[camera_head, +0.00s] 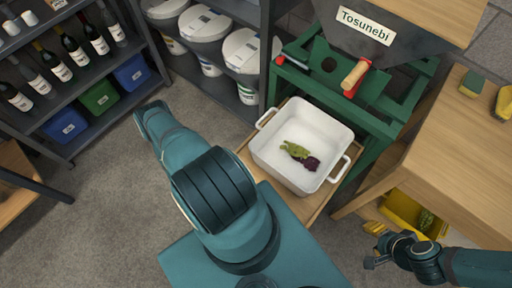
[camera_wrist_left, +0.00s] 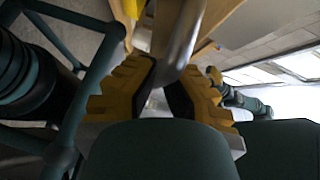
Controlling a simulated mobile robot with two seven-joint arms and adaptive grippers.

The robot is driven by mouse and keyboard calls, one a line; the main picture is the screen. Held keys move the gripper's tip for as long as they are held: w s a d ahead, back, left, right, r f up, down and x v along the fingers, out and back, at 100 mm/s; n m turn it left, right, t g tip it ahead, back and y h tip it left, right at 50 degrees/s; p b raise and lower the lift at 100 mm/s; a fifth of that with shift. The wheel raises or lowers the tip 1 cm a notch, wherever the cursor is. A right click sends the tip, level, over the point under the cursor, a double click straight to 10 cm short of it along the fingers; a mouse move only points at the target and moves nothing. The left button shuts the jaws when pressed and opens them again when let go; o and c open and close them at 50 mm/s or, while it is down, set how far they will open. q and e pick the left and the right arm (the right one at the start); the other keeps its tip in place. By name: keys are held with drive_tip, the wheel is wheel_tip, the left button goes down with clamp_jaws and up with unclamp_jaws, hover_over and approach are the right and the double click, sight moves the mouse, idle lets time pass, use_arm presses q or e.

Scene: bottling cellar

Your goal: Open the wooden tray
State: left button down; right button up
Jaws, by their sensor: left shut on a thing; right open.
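The wooden tray (camera_head: 313,208) shows as a light wood surface under and around a white two-handled tub (camera_head: 262,150), below the green stand. Green and dark purple grape-like pieces (camera_head: 298,152) lie in the tub. My left arm covers the tray's near left part, and my left gripper is hidden in the head view. In the left wrist view my left gripper (camera_wrist_left: 171,80) is shut on a smooth grey bar-like handle (camera_wrist_left: 180,35), with light wood beside it. What the handle joins is unclear. My right gripper (camera_head: 374,246) is open and empty at the lower right.
The green stand (camera_head: 400,112) carries a grey hopper and a red-tipped wooden handle (camera_head: 355,78). A wooden table (camera_head: 455,150) stands right, above a yellow crate (camera_head: 402,212). Shelves with bottles, bins (camera_head: 65,125) and white buckets (camera_head: 203,22) line the back. Floor at left is clear.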

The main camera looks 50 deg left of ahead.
use_arm(q)
drive_tip(key=shift+d, duration=0.15)
drive_tip(key=c, duration=1)
unclamp_jaws()
drive_tip(key=v, duration=1.2)
drive_tip(key=shift+r, duration=0.1)
